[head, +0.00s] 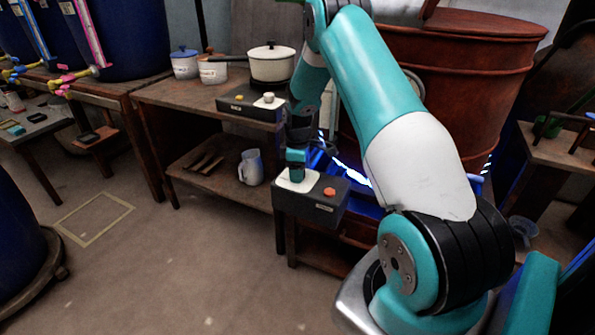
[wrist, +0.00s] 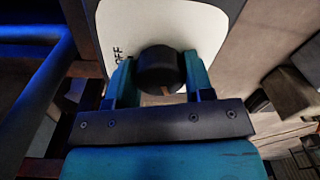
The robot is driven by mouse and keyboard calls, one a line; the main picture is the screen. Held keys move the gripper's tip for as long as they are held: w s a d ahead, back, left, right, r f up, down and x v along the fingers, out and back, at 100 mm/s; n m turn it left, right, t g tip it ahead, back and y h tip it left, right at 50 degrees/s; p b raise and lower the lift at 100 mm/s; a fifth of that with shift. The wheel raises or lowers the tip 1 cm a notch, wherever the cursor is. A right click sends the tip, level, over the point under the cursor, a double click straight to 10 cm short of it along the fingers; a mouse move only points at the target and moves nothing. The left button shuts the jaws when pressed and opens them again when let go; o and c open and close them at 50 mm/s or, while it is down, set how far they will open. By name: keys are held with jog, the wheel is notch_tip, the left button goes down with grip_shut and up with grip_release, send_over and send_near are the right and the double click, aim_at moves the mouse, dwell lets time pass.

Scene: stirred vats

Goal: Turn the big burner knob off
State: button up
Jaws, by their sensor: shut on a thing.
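A dark round knob (wrist: 158,62) stands on a white plate (wrist: 198,28) in the wrist view. My gripper (wrist: 160,82) is shut on this knob, with one teal finger on each side. A small brownish mark shows at the knob's lower edge. In the head view my gripper (head: 297,172) points down onto the white plate (head: 286,184) of a dark control box (head: 312,207), and the knob is hidden behind it. An orange-red button (head: 329,192) sits on the box, right of the plate.
A second dark box (head: 240,104) with a pale knob (head: 268,97) sits on the wooden bench behind, near a white lidded pot (head: 271,64). A jug (head: 251,167) stands on the lower shelf. A large rusty vat (head: 462,75) stands at right. The floor at left is open.

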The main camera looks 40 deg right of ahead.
jog(key=shift+r, duration=0.1)
jog(key=m+p, duration=0.2)
jog(key=m, duration=0.1)
jog(key=m+p, duration=0.1)
jog(key=m, duration=0.2)
jog(key=shift+m, duration=0.4)
jog(key=m+p, duration=0.1)
jog(key=m, duration=0.2)
jog(key=shift+m+p, duration=0.3)
jog(key=shift+p, duration=0.05)
jog(key=m+p, duration=0.1)
jog(key=m, duration=0.2)
jog(key=shift+m, duration=0.3)
jog(key=m+p, duration=0.1)
jog(key=m, duration=0.4)
jog(key=shift+t, duration=0.3)
jog(key=shift+m+p, duration=0.3)
jog(key=shift+m, duration=2.1)
jog(key=o, duration=0.9)
jog(key=shift+s, duration=0.1)
